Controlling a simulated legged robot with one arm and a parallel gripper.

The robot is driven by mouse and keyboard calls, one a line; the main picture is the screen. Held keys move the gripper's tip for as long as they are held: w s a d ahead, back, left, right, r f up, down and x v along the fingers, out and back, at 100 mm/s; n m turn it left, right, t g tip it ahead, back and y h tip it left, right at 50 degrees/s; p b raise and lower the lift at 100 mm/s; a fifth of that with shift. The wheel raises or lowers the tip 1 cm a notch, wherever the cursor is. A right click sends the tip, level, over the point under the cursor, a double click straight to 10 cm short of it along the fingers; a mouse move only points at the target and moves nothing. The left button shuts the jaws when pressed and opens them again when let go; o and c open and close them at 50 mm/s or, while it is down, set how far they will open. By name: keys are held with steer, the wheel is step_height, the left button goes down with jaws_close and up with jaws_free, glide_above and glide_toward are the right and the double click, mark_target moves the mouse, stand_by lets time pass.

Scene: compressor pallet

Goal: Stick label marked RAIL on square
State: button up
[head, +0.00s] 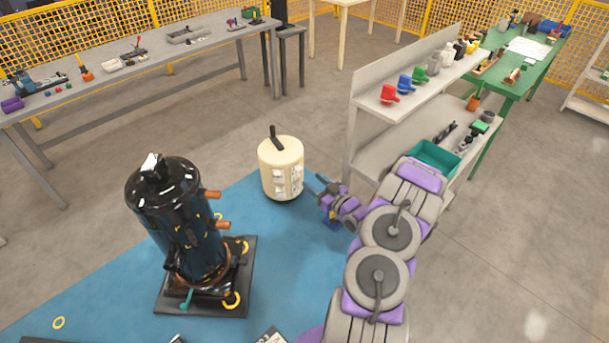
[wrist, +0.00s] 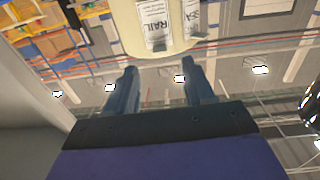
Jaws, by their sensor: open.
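A cream cylindrical holder (head: 281,160) with a dark handle stands on the blue mat and carries several white labels on its side. In the wrist view the label marked RAIL (wrist: 154,22) is on the holder, beside a second label (wrist: 190,16) whose text is only partly visible. My gripper (wrist: 161,72) is open and empty, its two dark fingers apart and pointing toward the holder. It also shows at the holder's right in the head view (head: 323,183). I cannot make out a target square.
A glossy black compressor (head: 180,220) with copper stubs stands on a dark base left of the holder. A grey shelf unit (head: 400,125) with coloured items is close to my arm. The blue mat (head: 110,290) has bare room.

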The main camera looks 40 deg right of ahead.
mark_target(296, 166)
steer(key=shift+w+b, duration=0.55)
steer(key=shift+w, duration=2.6)
jaws_close()
